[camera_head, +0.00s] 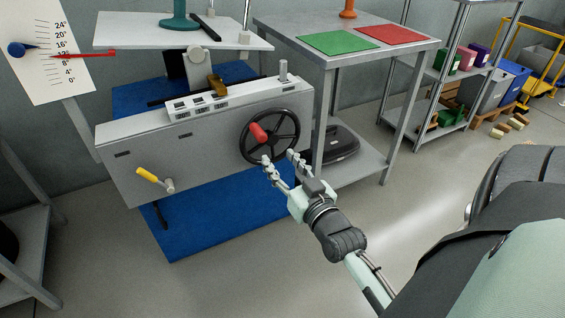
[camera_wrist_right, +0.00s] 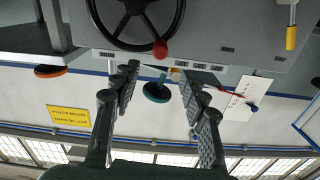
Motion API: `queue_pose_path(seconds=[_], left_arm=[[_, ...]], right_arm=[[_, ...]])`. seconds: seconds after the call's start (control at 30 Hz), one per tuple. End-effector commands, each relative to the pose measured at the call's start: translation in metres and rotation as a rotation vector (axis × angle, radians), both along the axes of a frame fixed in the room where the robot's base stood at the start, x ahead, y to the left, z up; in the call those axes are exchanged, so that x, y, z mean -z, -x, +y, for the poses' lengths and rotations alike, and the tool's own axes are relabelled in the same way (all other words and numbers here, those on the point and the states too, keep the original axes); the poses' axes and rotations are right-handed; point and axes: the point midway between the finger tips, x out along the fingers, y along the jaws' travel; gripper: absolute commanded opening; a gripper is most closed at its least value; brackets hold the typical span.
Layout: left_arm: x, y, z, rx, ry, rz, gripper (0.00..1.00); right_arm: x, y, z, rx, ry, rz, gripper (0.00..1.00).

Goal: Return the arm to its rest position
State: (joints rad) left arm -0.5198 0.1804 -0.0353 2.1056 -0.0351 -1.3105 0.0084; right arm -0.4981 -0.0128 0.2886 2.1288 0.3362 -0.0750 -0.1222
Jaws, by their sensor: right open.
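My right gripper (camera_head: 279,164) is open and empty in front of the grey machine. Its two fingers point toward the black handwheel (camera_head: 297,130) and its red knob (camera_head: 258,133). In the right wrist view, the open fingers of the right gripper (camera_wrist_right: 165,95) stand apart with nothing between them. There the handwheel (camera_wrist_right: 128,38) and red knob (camera_wrist_right: 160,48) show upside down beyond the fingertips. A small gap seems to lie between fingers and wheel, but the exact distance is hard to tell. My left gripper is not in view.
The grey machine (camera_head: 205,150) has a yellow-handled crank (camera_head: 148,175) and stands on a blue mat (camera_head: 190,245). A metal table (camera_head: 285,40) with green (camera_head: 338,43) and red (camera_head: 392,34) mats stands behind on the right. Shelving (camera_head: 450,85) stands farther right. Floor in front is clear.

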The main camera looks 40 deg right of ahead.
Motion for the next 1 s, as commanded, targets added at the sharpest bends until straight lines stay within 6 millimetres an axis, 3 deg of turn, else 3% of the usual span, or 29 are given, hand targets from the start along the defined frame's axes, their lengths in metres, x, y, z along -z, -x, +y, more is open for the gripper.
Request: queue_pose_path(seconds=[0.67, 0.77, 0.87, 1.0], left_arm=[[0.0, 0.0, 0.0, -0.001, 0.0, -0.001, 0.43], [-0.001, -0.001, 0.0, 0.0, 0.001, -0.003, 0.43], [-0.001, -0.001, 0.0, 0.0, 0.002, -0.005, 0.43], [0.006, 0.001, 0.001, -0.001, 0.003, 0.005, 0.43]], right_arm=[[0.004, 0.002, 0.003, -0.007, 0.0, 0.016, 0.44], [0.027, -0.001, 0.017, -0.05, -0.001, 0.11, 0.44], [0.076, 0.001, 0.044, -0.124, -0.002, 0.306, 0.44], [0.16, 0.035, 0.079, -0.224, 0.024, 0.676, 0.44]])
